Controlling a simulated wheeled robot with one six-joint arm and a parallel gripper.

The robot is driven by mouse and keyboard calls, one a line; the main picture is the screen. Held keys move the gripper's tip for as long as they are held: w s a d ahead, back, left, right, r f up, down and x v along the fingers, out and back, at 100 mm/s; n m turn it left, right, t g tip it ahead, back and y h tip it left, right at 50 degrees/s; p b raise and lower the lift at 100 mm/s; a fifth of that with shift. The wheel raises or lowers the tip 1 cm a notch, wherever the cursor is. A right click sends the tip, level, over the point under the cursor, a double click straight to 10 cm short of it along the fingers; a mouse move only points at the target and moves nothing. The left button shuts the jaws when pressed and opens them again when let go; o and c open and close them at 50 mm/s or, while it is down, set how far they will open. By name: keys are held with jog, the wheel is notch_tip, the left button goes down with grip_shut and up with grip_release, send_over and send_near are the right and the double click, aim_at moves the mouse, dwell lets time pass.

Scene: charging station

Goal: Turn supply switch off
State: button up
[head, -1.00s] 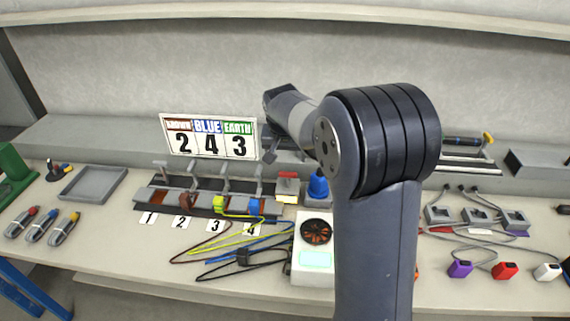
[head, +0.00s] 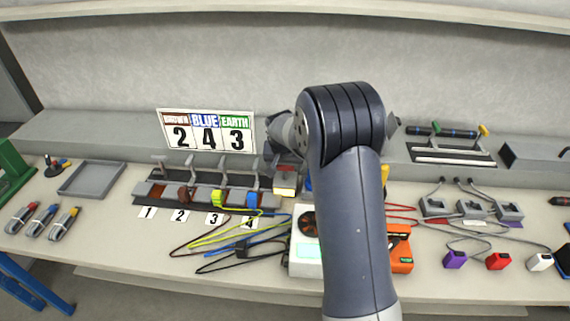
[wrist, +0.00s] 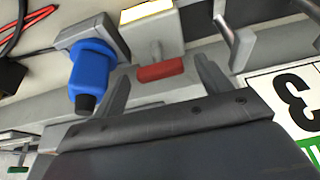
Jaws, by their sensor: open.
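The supply switch has a red handle (wrist: 160,70) and a light base with a yellow-edged label. It shows in the wrist view at upper middle. In the head view the switch (head: 286,182) stands right of the numbered terminal row, and the end of my arm hides its upper part. My gripper (wrist: 162,80) is open, its two grey fingers on either side of the red handle in the wrist view. I cannot tell whether they touch it. In the head view my arm link mostly hides the gripper.
A blue connector (wrist: 92,68) stands close beside the switch, near one finger. The number sign (head: 207,131) stands behind the levered terminal row (head: 172,193). A white box with a fan (head: 301,262) and loose cables lie in front.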

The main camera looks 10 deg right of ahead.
jog(key=c, duration=1)
jog(key=shift+d+n, duration=0.1)
jog(key=shift+n, duration=0.2)
jog(key=n+y+b, duration=0.1)
jog(key=n, duration=0.2)
jog(key=shift+d+n+y, duration=0.15)
jog(key=shift+n+y, duration=0.15)
jog(key=n+y+b, duration=0.1)
jog(key=n, duration=0.1)
jog(key=n+y+b, duration=0.1)
jog(key=n+b, duration=0.1)
jog(key=n, duration=0.1)
jog(key=shift+d+f, duration=0.15)
jog(key=shift+d, duration=0.05)
jog(key=n+g+y+b, duration=0.1)
jog(key=n, duration=0.3)
jog(key=shift+w+d, duration=0.15)
jog(key=shift+w+n+g+y, duration=0.1)
jog(key=shift+n+g+y, duration=0.3)
jog(key=shift+n, duration=0.75)
jog(key=shift+w+n+g+y, duration=0.15)
jog(key=shift+n+g, duration=0.35)
jog(key=shift+n, duration=0.65)
jog(key=shift+s, duration=0.1)
